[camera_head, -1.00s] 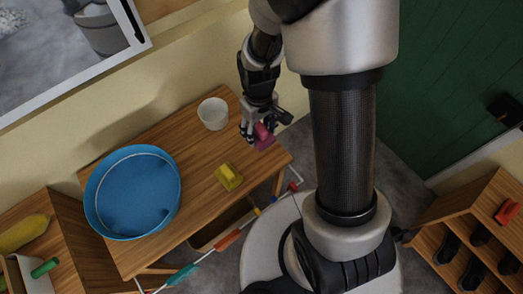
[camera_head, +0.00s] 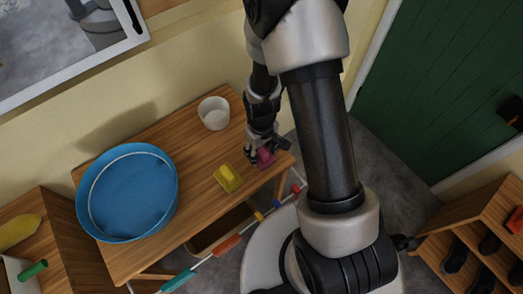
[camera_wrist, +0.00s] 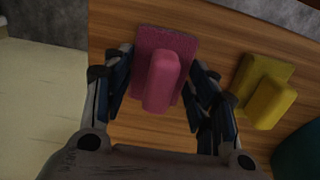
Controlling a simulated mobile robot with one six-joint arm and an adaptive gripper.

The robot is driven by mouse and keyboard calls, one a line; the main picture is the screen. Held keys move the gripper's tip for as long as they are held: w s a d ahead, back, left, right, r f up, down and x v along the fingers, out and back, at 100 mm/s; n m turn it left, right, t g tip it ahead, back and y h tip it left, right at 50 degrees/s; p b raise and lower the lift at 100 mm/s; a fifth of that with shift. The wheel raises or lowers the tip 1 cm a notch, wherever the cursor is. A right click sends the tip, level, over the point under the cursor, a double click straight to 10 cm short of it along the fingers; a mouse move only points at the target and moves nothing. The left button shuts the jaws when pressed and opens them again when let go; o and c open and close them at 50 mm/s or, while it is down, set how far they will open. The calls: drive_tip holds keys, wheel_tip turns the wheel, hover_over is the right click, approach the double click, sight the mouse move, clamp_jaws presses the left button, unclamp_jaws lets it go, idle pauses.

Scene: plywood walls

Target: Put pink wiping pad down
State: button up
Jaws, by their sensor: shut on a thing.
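The pink wiping pad (camera_head: 265,158) is at the right end of the wooden table (camera_head: 150,248). In the wrist view the pad (camera_wrist: 165,47) is a flat dark pink plate with a lighter pink raised handle, close over the wood; I cannot tell whether it touches. My gripper (camera_head: 262,152) points down at the pad. The far side of the pad's underside is hidden.
A yellow pad (camera_head: 228,178) lies on the table to the left of the pink one. A white cup (camera_head: 213,113) stands behind it, and a big blue basin (camera_head: 133,193) fills the table's left end. A rail with coloured pieces (camera_head: 228,243) runs along the front.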

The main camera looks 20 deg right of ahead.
drive_tip(key=shift+f, duration=0.1)
drive_tip(key=o, duration=1.1)
drive_tip(key=shift+o, duration=0.2)
wheel_tip(320, 180, up, 12)
drive_tip(key=p, duration=0.4)
wheel_tip(320, 180, up, 15)
drive_tip(key=m+t, duration=0.1)
drive_tip(key=t, duration=0.1)
hover_over(261, 149)
drive_tip(key=s, duration=0.3)
drive_tip(key=s+r+m+t, duration=0.2)
drive_tip(key=s+r, duration=0.9)
drive_tip(key=s, duration=0.1)
drive_tip(key=shift+d+m+t, duration=0.15)
drive_tip(key=shift+m+t, duration=0.15)
